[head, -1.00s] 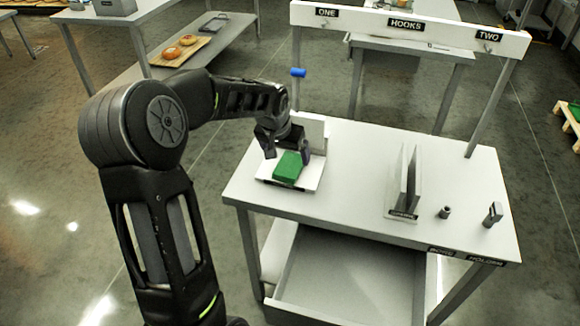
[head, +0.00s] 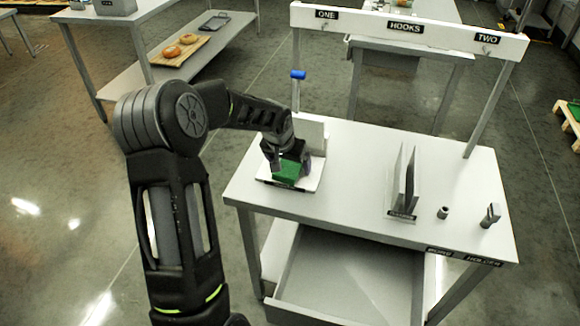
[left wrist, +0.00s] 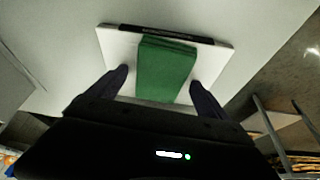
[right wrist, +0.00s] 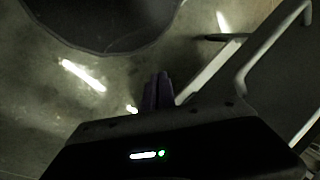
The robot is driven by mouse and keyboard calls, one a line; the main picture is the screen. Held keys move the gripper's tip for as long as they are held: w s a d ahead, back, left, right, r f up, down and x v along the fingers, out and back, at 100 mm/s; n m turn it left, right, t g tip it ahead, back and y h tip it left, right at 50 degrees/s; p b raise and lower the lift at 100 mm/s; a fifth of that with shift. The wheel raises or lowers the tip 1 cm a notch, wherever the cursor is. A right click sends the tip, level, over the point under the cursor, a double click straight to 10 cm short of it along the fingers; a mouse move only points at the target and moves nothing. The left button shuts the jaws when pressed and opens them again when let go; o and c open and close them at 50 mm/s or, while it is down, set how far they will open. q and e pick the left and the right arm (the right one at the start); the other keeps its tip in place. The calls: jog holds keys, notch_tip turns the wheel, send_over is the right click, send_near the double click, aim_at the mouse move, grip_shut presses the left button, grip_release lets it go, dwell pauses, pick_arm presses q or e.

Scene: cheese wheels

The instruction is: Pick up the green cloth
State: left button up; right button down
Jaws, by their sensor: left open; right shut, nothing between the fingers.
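The green cloth (head: 288,172) is a folded block lying on a white holder with an upright back plate (head: 311,130), at the left of the white table. In the left wrist view the cloth (left wrist: 165,68) lies between the two fingers, on the white base (left wrist: 119,48). My left gripper (head: 290,164) is open, pointing down over the cloth, with a finger at either side; the wrist view shows gaps between fingers and cloth. Its fingers also show in the left wrist view (left wrist: 160,85). My right gripper (right wrist: 158,90) is shut and empty over the floor.
The white table (head: 350,165) also bears an upright slotted stand (head: 404,182), a small dark cylinder (head: 443,212) and a small holder (head: 491,215). A hook rail (head: 405,27) on posts spans the back. An open drawer (head: 350,285) juts out below. The middle of the tabletop is clear.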

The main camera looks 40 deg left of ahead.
aim_at(289, 167)
dwell(0.4)
pick_arm(q)
jog(key=c, duration=1.6)
jog(key=shift+s+r, duration=0.1)
jog(key=shift+r, duration=0.05)
jog(key=shift+s+r+b, duration=0.1)
jog(key=shift+r+b, duration=0.1)
jog(key=shift+b, duration=0.2)
notch_tip(289, 167, up, 6)
jog(key=shift+r+b, duration=0.1)
jog(key=shift+b, duration=0.3)
jog(key=s+d+b, duration=0.1)
jog(key=s+d, duration=0.1)
jog(key=s, duration=0.4)
jog(key=s+d+b, duration=0.1)
jog(key=s+d, duration=0.1)
jog(key=s, duration=0.4)
jog(key=s+d+b, duration=0.2)
jog(key=s, duration=0.4)
jog(key=shift+s+d, duration=0.3)
